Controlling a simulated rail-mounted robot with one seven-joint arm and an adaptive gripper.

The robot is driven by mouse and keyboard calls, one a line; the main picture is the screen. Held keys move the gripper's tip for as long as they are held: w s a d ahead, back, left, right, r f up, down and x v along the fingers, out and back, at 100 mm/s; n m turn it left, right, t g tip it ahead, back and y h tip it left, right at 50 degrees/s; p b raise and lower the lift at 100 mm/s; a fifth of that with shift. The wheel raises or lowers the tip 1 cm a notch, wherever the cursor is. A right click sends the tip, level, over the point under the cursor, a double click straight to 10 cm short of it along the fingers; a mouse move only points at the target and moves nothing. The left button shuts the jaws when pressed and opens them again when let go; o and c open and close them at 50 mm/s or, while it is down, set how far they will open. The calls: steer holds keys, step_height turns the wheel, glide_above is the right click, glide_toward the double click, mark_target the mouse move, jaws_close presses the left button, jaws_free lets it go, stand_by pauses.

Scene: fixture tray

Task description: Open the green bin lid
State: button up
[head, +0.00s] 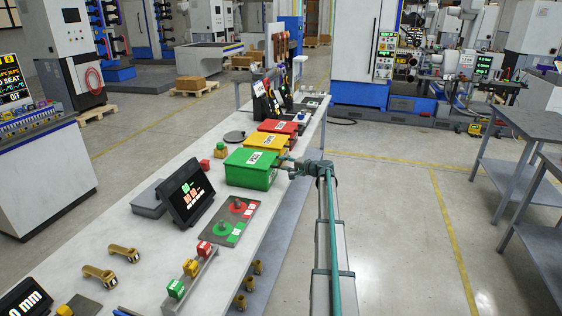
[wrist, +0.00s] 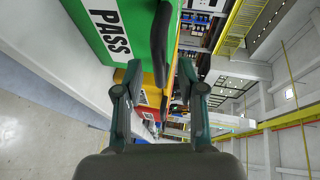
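The green bin (head: 246,176) stands on the long white table, and its lid (head: 249,158) looks shut, with a white label on top. In the wrist view the green bin (wrist: 91,38) fills the upper left, with a label reading PASS. A dark bar (wrist: 160,45), perhaps the lid's handle, shows at its right side, ahead of the fingers. My gripper (head: 284,160) is at the bin's right side, close to the lid edge. In the wrist view my gripper (wrist: 158,78) has its fingers apart with nothing held between them. I cannot tell whether a finger touches the bin.
A yellow bin (head: 271,143) and a red bin (head: 279,127) stand behind the green one. A black display (head: 187,192) and a grey plate with red and green discs (head: 230,222) lie in front. The floor right of the table is open.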

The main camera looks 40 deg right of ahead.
steer(key=shift+x, duration=1.25)
steer(key=shift+c, duration=0.2)
jaws_close()
